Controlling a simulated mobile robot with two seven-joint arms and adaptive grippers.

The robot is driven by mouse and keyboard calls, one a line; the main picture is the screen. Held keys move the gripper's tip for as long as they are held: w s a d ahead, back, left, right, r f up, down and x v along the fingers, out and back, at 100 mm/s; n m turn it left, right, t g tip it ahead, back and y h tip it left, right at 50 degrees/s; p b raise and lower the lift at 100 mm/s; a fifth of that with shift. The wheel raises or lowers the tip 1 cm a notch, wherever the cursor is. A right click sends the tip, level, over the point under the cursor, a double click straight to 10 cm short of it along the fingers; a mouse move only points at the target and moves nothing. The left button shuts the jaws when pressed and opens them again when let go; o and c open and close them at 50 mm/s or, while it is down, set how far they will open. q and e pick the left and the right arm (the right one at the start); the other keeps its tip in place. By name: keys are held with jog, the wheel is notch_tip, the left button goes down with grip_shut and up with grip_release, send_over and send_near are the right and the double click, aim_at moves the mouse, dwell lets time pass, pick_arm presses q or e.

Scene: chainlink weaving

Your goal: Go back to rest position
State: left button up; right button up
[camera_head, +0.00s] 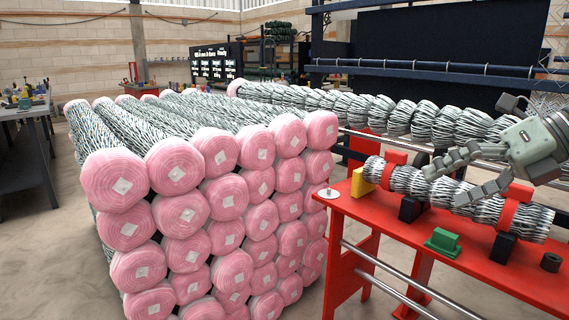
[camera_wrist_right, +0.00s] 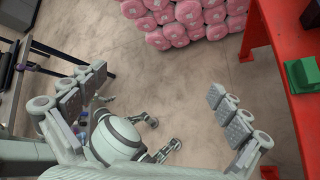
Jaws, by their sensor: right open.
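My right gripper (camera_head: 446,184) is open and comes in from the right, in front of or above the silvery chainlink roll (camera_head: 408,181) on the red table (camera_head: 455,255). I cannot tell whether it touches the roll. In the right wrist view its two fingers (camera_wrist_right: 157,82) are spread wide with nothing between them, and bare floor shows beyond. A pale, rounded part of my own body shows below the fingers there. My left gripper does not show clearly in either view.
Stacked chainlink rolls with pink ends (camera_head: 222,198) stand left of the red table. A green block (camera_head: 443,242) and a dark ring (camera_head: 550,262) lie on the table. A workbench (camera_head: 28,108) is at far left. Open floor (camera_head: 45,245) lies at lower left.

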jog(key=w+d+f+m+t+h, duration=0.2)
jog(key=w+d+f+m+t, duration=0.1)
jog(key=d+f+m+t, duration=0.35)
jog(key=w+d+f+m+t+h, duration=0.1)
jog(key=w+d+f+m+t, duration=0.3)
jog(key=d+m, duration=0.45)
jog(key=s+d+f+m+h+b, duration=0.1)
jog(key=s+d+f+m+h, duration=0.25)
jog(key=f+m, duration=0.4)
jog(key=s+d+f+m+h, duration=0.3)
jog(key=f+m+h, duration=0.2)
jog(key=f, duration=0.5)
jog(key=s+a+f+m+g+h, duration=0.2)
jog(key=s+f+m+g, duration=0.3)
jog(key=f, duration=0.6)
pick_arm(q)
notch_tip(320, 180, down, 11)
jog(key=b, duration=0.1)
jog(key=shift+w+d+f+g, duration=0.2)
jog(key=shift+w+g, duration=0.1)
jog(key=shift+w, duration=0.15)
pick_arm(e)
jog(key=s+a+f+m+g+y, duration=0.3)
jog(key=s+a+f+g, duration=0.4)
jog(key=s+a+f, duration=0.9)
jog(key=shift+s+a+f+m, duration=0.25)
jog(key=shift+s+a+m, duration=0.55)
jog(key=shift+a, duration=0.45)
jog(key=shift+w+g, duration=0.1)
jog(key=shift+g, duration=0.25)
